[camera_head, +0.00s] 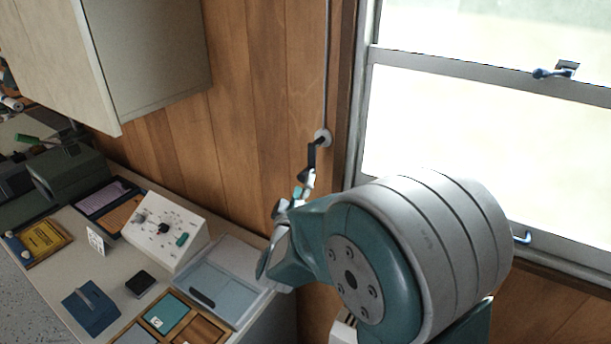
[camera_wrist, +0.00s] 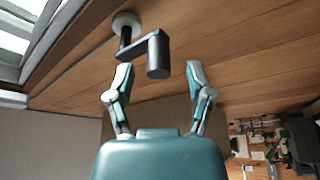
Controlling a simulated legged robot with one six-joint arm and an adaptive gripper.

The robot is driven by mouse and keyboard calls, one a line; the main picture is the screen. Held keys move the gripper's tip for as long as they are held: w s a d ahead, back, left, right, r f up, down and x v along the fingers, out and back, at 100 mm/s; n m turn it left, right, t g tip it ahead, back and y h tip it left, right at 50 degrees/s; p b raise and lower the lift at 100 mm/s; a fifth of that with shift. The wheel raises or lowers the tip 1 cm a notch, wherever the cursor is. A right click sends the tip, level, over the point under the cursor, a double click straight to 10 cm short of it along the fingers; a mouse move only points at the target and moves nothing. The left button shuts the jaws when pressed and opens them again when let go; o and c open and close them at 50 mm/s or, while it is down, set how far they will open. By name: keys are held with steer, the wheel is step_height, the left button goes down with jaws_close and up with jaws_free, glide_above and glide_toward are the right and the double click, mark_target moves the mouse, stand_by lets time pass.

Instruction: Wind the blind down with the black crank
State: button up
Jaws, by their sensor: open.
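The black crank (camera_head: 312,156) is mounted on a round grey plate (camera_head: 323,136) on the wood wall, left of the window. In the wrist view the crank arm and its thick handle (camera_wrist: 158,56) stick out from the wall plate (camera_wrist: 127,22). My gripper (camera_head: 303,186) is just below the crank in the head view. In the wrist view its fingers (camera_wrist: 160,75) are open and apart, with the handle ahead of and roughly between the tips. I cannot tell whether they touch. The blind itself is not clearly visible; a thin cord or rod (camera_head: 327,65) runs up from the plate.

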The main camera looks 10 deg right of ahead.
mark_target(305, 176)
steer(key=shift+x, duration=1.65)
steer(key=shift+a, duration=0.1)
jaws_close()
steer(key=shift+a+f, duration=0.1)
steer(key=shift+f, duration=0.05)
